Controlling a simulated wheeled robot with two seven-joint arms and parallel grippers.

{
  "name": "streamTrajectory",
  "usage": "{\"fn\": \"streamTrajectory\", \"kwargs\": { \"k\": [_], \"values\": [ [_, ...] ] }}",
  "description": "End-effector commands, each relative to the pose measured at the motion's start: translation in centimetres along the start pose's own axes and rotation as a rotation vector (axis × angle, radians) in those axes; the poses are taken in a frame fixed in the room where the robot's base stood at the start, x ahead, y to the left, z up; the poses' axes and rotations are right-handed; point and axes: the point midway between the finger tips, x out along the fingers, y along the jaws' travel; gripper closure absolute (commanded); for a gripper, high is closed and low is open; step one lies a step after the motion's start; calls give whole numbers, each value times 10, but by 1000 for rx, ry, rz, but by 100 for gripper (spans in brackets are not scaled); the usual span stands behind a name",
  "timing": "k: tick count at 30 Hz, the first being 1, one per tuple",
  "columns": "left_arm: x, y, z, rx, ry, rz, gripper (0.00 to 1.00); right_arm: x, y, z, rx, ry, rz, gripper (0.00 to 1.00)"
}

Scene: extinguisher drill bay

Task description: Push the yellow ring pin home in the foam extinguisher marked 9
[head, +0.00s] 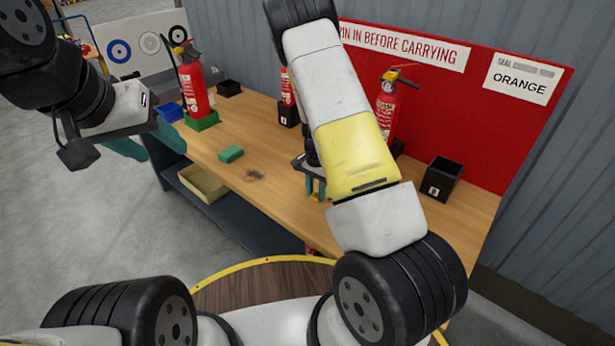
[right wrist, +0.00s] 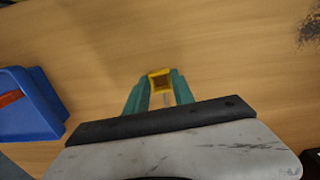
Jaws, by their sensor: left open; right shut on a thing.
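My right gripper (head: 316,190) is low over the bench, its teal fingers partly hidden by my arm. In the right wrist view it is shut on a yellow square-looking piece (right wrist: 160,80), apparently the ring pin, with a pale shaft toward the palm. My left gripper (head: 147,146) is open and empty beyond the bench's left end. Red extinguishers stand at the left (head: 194,84) on a green base, at the middle (head: 287,88) mostly behind my arm, and at the right (head: 387,104). Their marks are too small to read, so I cannot tell which is 9.
A green block (head: 231,154) and a dark smudge lie on the wooden bench (head: 220,172). A black box (head: 441,180) stands at right, another (head: 229,88) at the back. A blue bin (head: 170,112) is at left; a blue tray (right wrist: 28,108) holding something red shows in the wrist view.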

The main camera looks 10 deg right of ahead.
Motion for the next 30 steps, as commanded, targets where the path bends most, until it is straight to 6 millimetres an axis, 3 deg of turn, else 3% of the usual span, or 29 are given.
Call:
{"fn": "streamTrajectory", "kwargs": {
  "k": [18,30],
  "values": [
    [0,0,0,0,0,0,49,-28,0,0,-1,1,0,100],
    [0,0,0,0,0,0,49,-29,0,0,0,0,0,100]
  ]
}}
